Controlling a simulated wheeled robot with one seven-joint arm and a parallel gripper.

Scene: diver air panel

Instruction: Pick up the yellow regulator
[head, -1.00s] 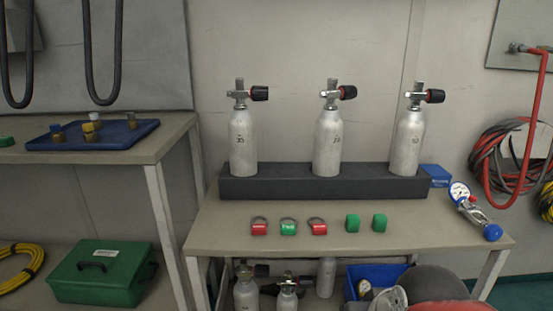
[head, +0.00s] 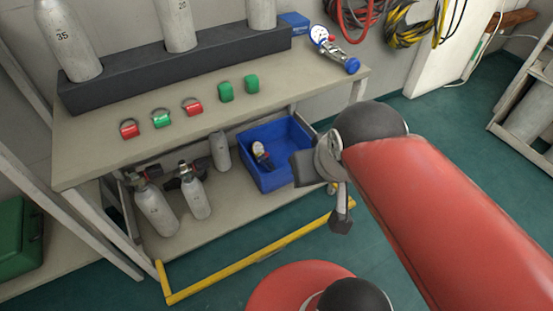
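A small regulator with a round pale gauge and a dark and yellowish body (head: 262,155) lies in the blue bin (head: 273,181) on the lower shelf; its colour is hard to tell at this size. Another regulator with a white gauge and blue knobs (head: 335,49) lies on the bench top at its right end. My gripper (head: 321,193) is just right of the blue bin in the picture, pointing down. Its two dark fingers look apart, with nothing visible between them. It is apart from both regulators.
Grey cylinders stand in a dark rack (head: 170,70) on the bench (head: 95,150). Red and green tags and green blocks lie along its front. Small cylinders (head: 155,208) stand left of the bin. A yellow floor bar (head: 250,258) runs before the shelf. Green floor is open at right.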

